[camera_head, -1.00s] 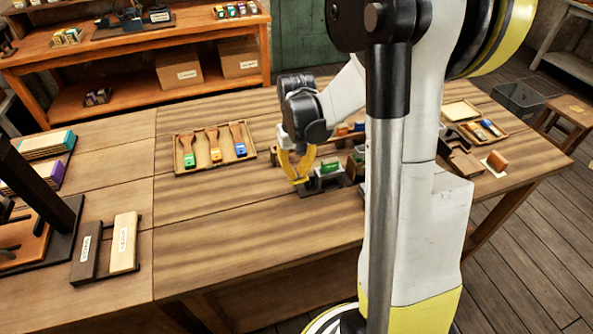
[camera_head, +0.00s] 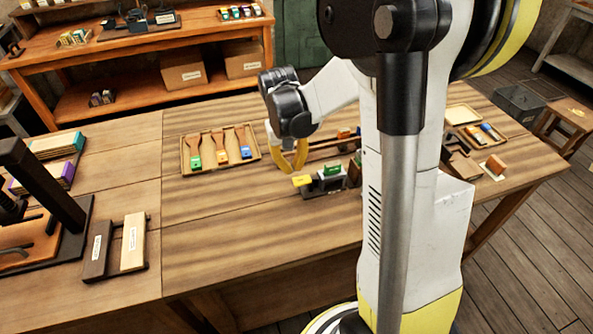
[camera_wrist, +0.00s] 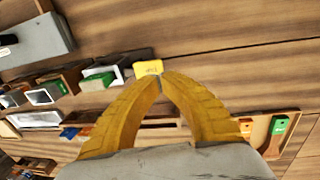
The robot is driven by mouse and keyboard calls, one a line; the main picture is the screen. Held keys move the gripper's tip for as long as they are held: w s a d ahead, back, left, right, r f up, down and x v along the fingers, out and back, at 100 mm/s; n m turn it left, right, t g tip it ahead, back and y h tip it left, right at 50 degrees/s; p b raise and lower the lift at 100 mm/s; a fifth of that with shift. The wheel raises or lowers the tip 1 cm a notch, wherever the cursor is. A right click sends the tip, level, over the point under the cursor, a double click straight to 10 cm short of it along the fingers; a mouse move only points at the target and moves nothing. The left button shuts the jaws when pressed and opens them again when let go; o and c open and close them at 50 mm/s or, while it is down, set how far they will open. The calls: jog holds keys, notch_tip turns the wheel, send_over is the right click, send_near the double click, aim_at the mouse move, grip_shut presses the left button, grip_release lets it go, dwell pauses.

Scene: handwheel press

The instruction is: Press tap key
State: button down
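Two flat bars lie side by side at the table's left front in the head view: a dark one (camera_head: 97,250) and a pale one (camera_head: 133,242). Each carries a white label too small to read, so I cannot tell which thing is the tap key. My gripper (camera_head: 299,169) has yellow fingers and is over the middle of the table, far from these bars. In the wrist view its fingertips (camera_wrist: 162,79) meet with nothing seen between them. A small yellow block (camera_wrist: 148,69) with unreadable lettering shows just past the tips; contact is unclear. It also shows in the head view (camera_head: 302,180).
A tray (camera_head: 257,150) of several coloured-end brushes lies left of my gripper. A dark press-like frame (camera_head: 50,200) stands at the far left. The table front between is clear.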

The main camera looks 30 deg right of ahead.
notch_tip(320, 180, up, 7)
jog(key=a+p, duration=0.2)
jog(key=shift+w+r, duration=0.2)
jog(key=shift+w, duration=0.15)
jog(key=shift+d, duration=0.1)
dwell(0.4)
jog(key=s+a+r+n+t+b, duration=0.1)
jog(key=s+a+r+t, duration=0.1)
jog(key=s+a, duration=0.3)
jog(key=s+a+r+n+t+y+b, duration=0.1)
jog(key=s+a+r+n+t, duration=0.1)
jog(key=s+a+t, duration=0.3)
jog(key=s+a+r, duration=0.1)
jog(key=s, duration=0.2)
jog(key=shift+a+r+t, duration=0.25)
jog(key=shift+a+t, duration=0.05)
